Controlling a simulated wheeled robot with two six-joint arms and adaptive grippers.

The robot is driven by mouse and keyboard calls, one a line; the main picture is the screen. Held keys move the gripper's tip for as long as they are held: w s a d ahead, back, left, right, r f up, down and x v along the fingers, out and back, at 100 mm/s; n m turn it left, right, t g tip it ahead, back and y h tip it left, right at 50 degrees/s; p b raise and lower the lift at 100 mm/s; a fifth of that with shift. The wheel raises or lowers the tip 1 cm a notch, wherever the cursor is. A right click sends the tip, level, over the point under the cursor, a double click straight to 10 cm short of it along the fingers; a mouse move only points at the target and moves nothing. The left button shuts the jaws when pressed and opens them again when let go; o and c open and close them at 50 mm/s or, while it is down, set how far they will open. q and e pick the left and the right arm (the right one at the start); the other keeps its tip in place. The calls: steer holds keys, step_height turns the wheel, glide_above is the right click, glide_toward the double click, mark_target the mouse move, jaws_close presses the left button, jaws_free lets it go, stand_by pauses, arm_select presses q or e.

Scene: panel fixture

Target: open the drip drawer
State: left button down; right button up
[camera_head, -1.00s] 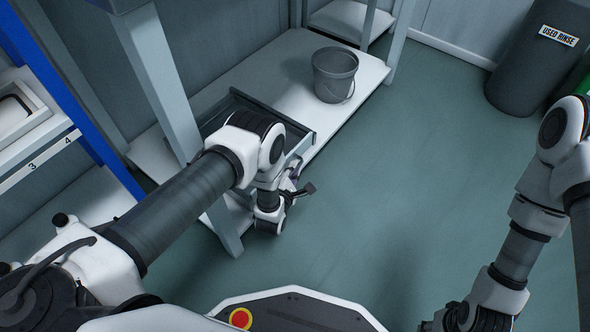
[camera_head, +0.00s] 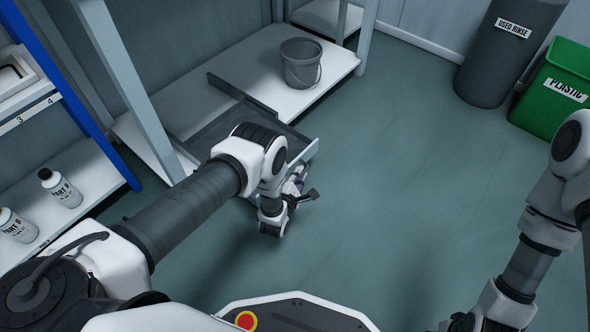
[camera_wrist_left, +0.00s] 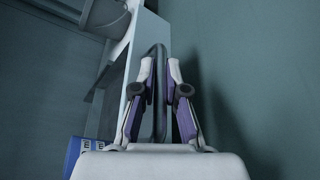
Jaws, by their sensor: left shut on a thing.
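The drip drawer (camera_head: 303,152) is a shallow dark tray with a light front panel, low under the bench frame. It stands partly out, its front beyond the end of the dark side strip (camera_head: 244,96). My left gripper (camera_wrist_left: 160,80) is shut on the drawer's grey bar handle (camera_wrist_left: 160,112), with purple finger pads on either side of the bar. In the head view my left wrist hides the handle and part of the front. My right arm comes down at the lower right, and its fingers do not show.
A grey bucket (camera_head: 301,64) stands on the white low shelf (camera_head: 345,62) behind the drawer. A bench leg (camera_head: 130,85) rises left of it. White bottles (camera_head: 60,190) stand on a blue-posted rack. A used rinse bin (camera_head: 505,60) and green plastic bin (camera_head: 555,90) stand far right. The middle floor is clear.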

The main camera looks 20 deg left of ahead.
arm_select(q)
steer(key=shift+s+d, duration=0.4)
steer(key=shift+d, duration=0.45)
arm_select(e)
steer(key=shift+s+d+r, duration=0.2)
steer(key=shift+d, duration=0.25)
arm_select(q)
steer(key=c, duration=1.5)
jaws_free()
steer(key=v, duration=1.2)
steer(key=shift+f, duration=0.1)
